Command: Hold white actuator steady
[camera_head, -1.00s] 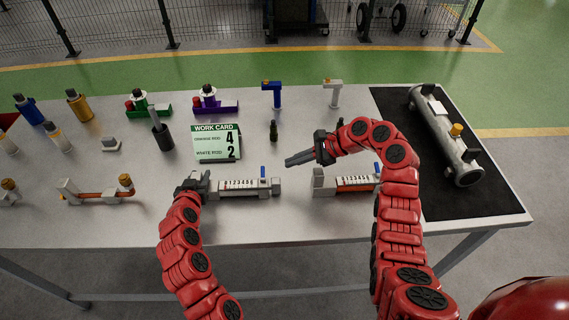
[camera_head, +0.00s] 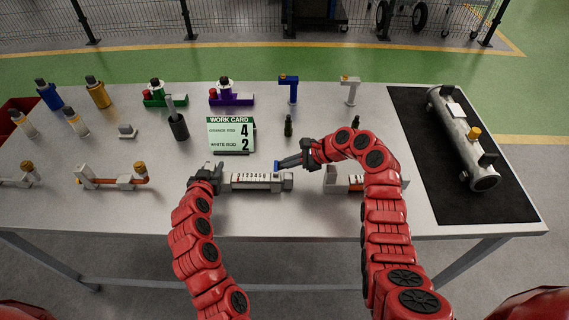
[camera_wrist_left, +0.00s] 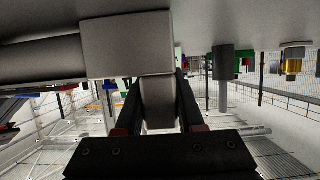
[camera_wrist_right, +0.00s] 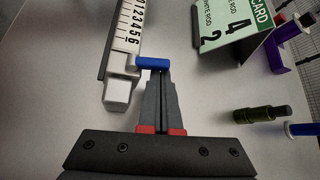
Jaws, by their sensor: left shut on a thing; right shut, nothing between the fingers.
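The white actuator (camera_head: 258,181) lies on the table with a number scale on top; the scale also shows in the right wrist view (camera_wrist_right: 125,32). My left gripper (camera_head: 213,174) is shut on the actuator's left end; the left wrist view shows a pale tab (camera_wrist_left: 158,98) between the fingers, under a block. My right gripper (camera_head: 283,163) is shut and empty, its fingertips at the blue lever (camera_wrist_right: 152,63) near the actuator's right end. The tips look in contact with the lever, or nearly so.
The work card (camera_head: 231,135) reads orange rod 4, white rod 2. A dark green bottle-like part (camera_head: 288,126) stands behind my right gripper. An orange-rod actuator (camera_head: 356,182) lies right, partly hidden by my right arm. A grey cylinder (camera_head: 463,140) lies on the black mat (camera_head: 410,125).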

